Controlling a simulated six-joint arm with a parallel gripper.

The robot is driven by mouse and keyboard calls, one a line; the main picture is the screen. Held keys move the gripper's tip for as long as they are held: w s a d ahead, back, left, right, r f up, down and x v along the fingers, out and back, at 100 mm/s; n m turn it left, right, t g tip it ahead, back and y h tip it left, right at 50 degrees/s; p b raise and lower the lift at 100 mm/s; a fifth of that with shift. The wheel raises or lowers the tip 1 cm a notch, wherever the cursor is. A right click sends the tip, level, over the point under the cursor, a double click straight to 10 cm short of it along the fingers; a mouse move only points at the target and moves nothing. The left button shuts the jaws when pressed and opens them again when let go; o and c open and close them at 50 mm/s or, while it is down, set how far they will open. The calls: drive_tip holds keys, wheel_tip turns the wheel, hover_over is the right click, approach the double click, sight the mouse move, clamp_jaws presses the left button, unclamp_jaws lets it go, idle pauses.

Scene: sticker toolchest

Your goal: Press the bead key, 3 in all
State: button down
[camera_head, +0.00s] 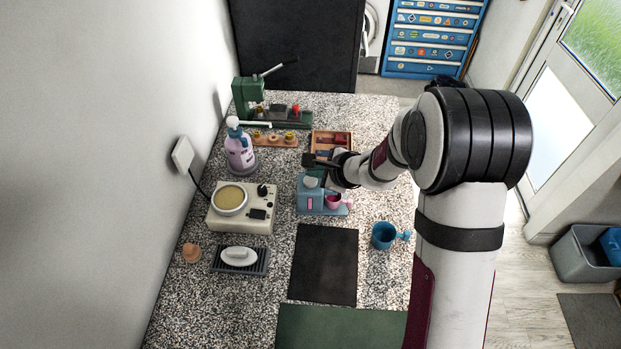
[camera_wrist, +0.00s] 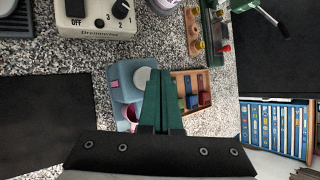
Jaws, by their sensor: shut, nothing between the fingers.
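A blue machine (camera_head: 303,190) stands on the speckled counter, with a pale round top part (camera_head: 311,182) and a pink piece (camera_head: 311,203) on its front. A pink cup (camera_head: 333,200) sits on its ledge. I cannot tell for sure which part is the bead key. In the wrist view the machine (camera_wrist: 120,72) lies just left of my gripper (camera_wrist: 160,72), with the pale round part (camera_wrist: 142,76) beside the fingers. My gripper's green fingers are shut and empty. In the head view my gripper (camera_head: 318,168) is above the machine's back edge, and its tips are hard to make out.
A wooden box (camera_head: 345,133) with coloured blocks stands right behind the machine. A cream hotplate (camera_head: 258,218) and pump bottle (camera_head: 240,155) are left of it. A green press (camera_head: 250,105) stands at the back. A blue mug (camera_head: 380,236) and black mat (camera_head: 323,262) lie nearer.

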sight(315, 182)
drive_tip(key=shift+r, duration=2.55)
idle(0.8)
wheel_tip(315, 182, up, 4)
drive_tip(key=shift+f, duration=0.1)
drive_tip(key=shift+f, duration=0.15)
drive_tip(key=shift+f, duration=4.3)
drive_tip(key=shift+f, duration=0.4)
